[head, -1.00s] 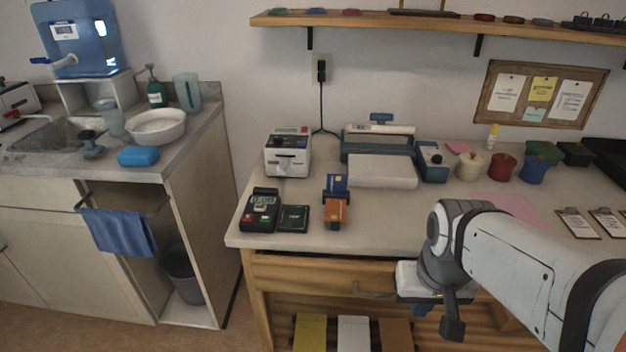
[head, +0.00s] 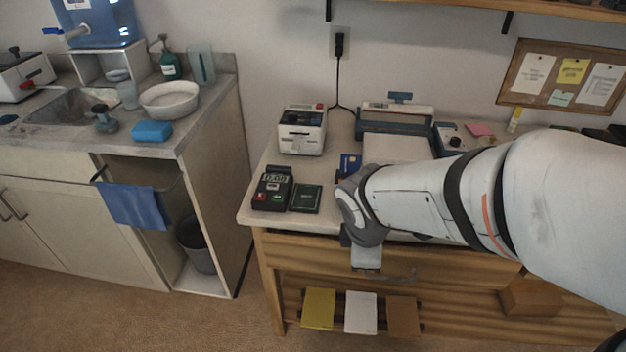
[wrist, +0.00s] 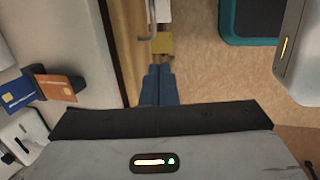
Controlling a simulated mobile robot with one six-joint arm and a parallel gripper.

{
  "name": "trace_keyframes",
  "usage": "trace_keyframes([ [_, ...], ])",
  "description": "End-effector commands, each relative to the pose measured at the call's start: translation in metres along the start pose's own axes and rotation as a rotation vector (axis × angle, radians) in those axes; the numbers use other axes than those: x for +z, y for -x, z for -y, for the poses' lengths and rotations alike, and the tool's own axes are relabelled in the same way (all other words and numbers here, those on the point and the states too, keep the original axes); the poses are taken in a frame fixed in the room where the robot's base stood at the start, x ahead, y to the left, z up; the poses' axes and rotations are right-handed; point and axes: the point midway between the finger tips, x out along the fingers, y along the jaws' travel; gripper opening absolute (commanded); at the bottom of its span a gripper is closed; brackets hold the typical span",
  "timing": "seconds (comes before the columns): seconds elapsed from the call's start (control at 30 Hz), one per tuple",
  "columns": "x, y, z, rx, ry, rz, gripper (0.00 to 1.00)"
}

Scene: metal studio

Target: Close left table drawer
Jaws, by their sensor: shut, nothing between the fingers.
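The table's wooden drawer front (head: 310,251) runs under the left part of the tabletop, with a metal bar handle (head: 400,276). In the wrist view the drawer front is a thin wood strip (wrist: 131,50) along the table edge, with the handle (wrist: 151,20) at its top. I cannot tell how far the drawer stands out, as my arm hides part of it. My gripper (wrist: 157,72) is shut and empty, with its blue fingers together just outside the drawer front. In the head view the gripper's body is left of the handle and the fingertips are hidden.
On the tabletop (head: 258,213) near the front edge are a card terminal (head: 272,190), a dark green booklet (head: 306,198) and a blue card (head: 349,163). Coloured pads (head: 318,308) lie on the shelf below. Floor is clear between the sink counter and table.

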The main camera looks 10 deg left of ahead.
Motion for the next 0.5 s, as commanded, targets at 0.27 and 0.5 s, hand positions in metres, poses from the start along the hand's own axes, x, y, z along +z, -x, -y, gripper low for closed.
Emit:
trace_keyframes([
  [0.27, -0.112, -0.01, 0.007, 0.123, 1.159, 0.005, 0.0],
  [0.5, -0.15, -0.016, 0.02, 0.175, 1.544, 0.013, 0.0],
])
